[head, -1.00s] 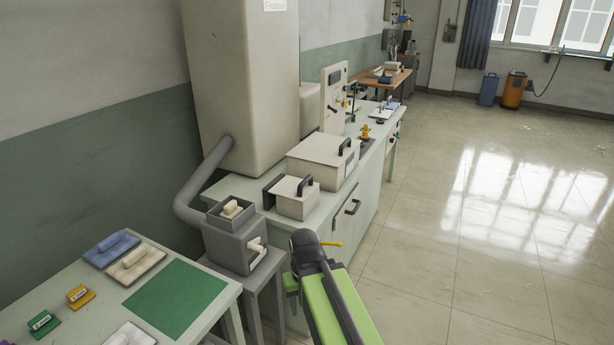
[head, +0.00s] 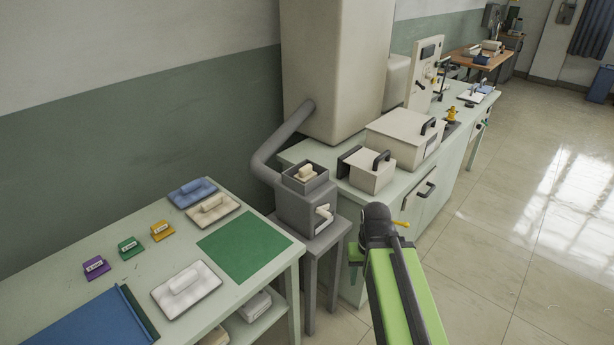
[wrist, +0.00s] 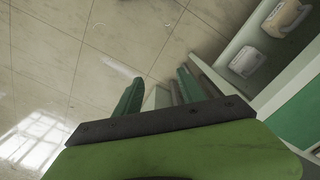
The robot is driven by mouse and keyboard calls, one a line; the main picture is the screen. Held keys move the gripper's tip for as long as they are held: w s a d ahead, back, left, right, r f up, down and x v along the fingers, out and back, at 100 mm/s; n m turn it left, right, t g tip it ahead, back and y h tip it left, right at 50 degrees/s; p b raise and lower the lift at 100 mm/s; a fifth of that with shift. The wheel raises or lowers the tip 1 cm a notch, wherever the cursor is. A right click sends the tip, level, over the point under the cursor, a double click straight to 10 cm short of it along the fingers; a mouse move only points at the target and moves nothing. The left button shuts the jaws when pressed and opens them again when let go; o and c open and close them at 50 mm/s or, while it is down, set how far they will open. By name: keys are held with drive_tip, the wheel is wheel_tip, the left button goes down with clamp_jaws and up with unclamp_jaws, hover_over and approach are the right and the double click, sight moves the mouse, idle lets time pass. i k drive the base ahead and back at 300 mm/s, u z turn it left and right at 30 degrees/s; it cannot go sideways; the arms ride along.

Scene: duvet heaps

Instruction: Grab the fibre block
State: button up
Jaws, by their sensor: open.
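No item is clearly marked as the fibre block. A cream block (head: 305,174) sits in the open top of a grey box machine (head: 306,205). Pale blocks also lie on the shelf under the table, seen in the wrist view as a cream block (wrist: 287,18) and a grey-white block (wrist: 247,61). My gripper (wrist: 160,88) is open, its two green fingers apart with nothing between them. It hangs over the floor, right of the table and the grey machine, touching nothing visible. In the head view its fingers are mostly hidden by my arm.
The table (head: 225,292) holds a green mat (head: 244,245), blue (head: 193,192), beige (head: 213,208) and white (head: 186,288) pads with rolls, small labelled blocks and a blue folder (head: 90,322). A bench (head: 400,190) with lidded boxes stands behind. The floor at right is clear.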

sight(306, 175)
drive_tip(key=u, duration=1.3)
drive_tip(key=k, duration=0.15)
drive_tip(key=u, duration=3.1)
drive_tip(key=k, duration=2.75)
drive_tip(key=z, duration=1.15)
drive_tip(key=i, duration=1.5)
drive_tip(key=u, duration=0.05)
